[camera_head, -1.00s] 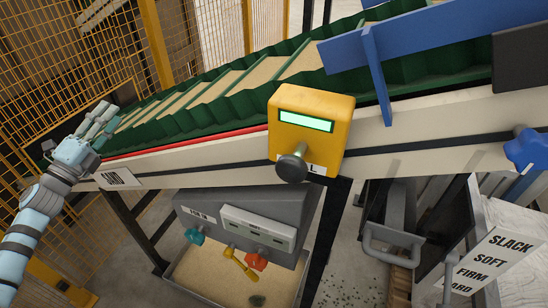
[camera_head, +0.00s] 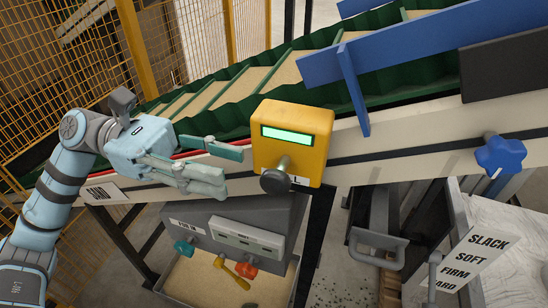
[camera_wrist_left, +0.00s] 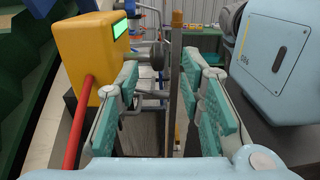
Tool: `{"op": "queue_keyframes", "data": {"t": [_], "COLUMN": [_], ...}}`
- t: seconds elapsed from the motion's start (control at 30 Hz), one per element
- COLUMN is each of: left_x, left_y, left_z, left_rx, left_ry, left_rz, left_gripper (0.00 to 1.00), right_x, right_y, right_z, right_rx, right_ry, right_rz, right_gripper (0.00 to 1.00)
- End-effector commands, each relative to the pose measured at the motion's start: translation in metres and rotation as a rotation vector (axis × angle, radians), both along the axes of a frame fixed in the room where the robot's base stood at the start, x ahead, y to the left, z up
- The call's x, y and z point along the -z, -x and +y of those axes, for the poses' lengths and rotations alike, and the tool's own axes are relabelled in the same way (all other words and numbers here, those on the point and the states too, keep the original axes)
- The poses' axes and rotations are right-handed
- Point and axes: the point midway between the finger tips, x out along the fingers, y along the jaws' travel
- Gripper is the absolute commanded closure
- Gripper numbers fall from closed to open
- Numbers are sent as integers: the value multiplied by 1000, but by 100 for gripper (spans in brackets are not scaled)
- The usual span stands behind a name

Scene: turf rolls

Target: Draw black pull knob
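The black pull knob (camera_head: 274,181) sticks out on a short grey stem from the lower front of a yellow box (camera_head: 292,141) with a lit green display. My left gripper (camera_head: 232,169) is open and empty just left of the knob, its fingers pointing right. The upper finger's tip is close to the box's left side. In the left wrist view the knob (camera_wrist_left: 157,55) shows beyond and between the open fingers (camera_wrist_left: 163,75), beside the yellow box (camera_wrist_left: 90,55). I see no contact with the knob. My right gripper is not in view.
The box sits on a pale conveyor rail with a red rod (camera_wrist_left: 78,122) at its left. A blue star knob (camera_head: 500,154) is on the rail at right. Below, a grey box (camera_head: 245,222) carries teal, yellow and red handles. A tray of sand lies beneath.

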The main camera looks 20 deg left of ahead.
Motion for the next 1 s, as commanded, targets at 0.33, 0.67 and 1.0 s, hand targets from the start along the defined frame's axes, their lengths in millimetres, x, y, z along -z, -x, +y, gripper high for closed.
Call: {"op": "queue_keyframes", "data": {"t": [0.33,0.67,1.0], "left_x": [-6,-2,-2], "left_y": [4,4,4], "left_z": [-65,-74,-74], "left_rx": [3,-1,-1], "left_ry": [8,5,5], "left_rz": [1,3,2], "left_gripper": [65,65,100], "right_x": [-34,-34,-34], "right_y": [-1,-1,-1], "right_z": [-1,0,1], "right_rx": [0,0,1], "right_ry": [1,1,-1], "right_rz": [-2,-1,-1], "right_gripper": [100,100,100]}}
